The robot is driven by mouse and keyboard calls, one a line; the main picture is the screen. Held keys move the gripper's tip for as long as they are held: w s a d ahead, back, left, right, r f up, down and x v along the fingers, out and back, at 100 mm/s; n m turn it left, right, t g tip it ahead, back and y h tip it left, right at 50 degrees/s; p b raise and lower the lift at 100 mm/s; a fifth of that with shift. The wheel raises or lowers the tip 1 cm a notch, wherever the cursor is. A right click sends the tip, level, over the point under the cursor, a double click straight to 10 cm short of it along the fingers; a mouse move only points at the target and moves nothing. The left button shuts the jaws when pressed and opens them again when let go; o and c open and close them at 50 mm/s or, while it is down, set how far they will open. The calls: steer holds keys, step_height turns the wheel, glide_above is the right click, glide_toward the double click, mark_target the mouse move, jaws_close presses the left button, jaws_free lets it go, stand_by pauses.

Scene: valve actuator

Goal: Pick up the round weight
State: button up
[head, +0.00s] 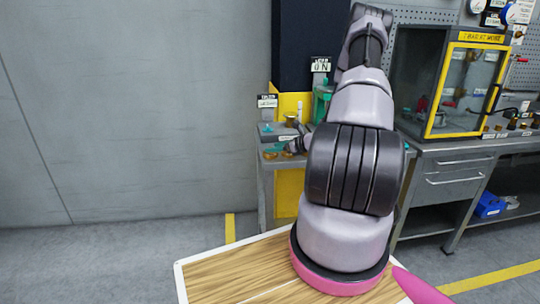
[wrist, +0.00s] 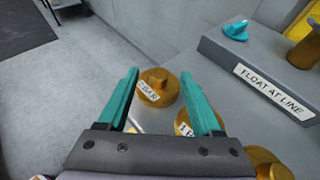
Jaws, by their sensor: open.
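In the wrist view, a round brass weight (wrist: 157,88) with a raised knob and a white label sits on the grey bench top between and just past my gripper's (wrist: 159,76) fingertips. The two teal fingers are spread apart and nothing is held. Another brass weight (wrist: 186,122) with a label lies nearer, partly hidden by the right finger. Further brass pieces (wrist: 262,158) show at the lower right, cut off by the frame. In the head view, my arm reaches to the bench's left end, and its links hide much of that area.
A grey raised block (wrist: 262,82) labelled "FLOAT AT LINE" stands right of the weights, with a teal piece (wrist: 236,29) and a brass piece (wrist: 307,50) on it. A yellow-framed glass cabinet (head: 462,85) stands right. Open floor (wrist: 60,100) lies left of the bench.

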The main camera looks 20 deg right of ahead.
steer(key=x, duration=0.3)
steer(key=shift+f, duration=0.1)
jaws_close()
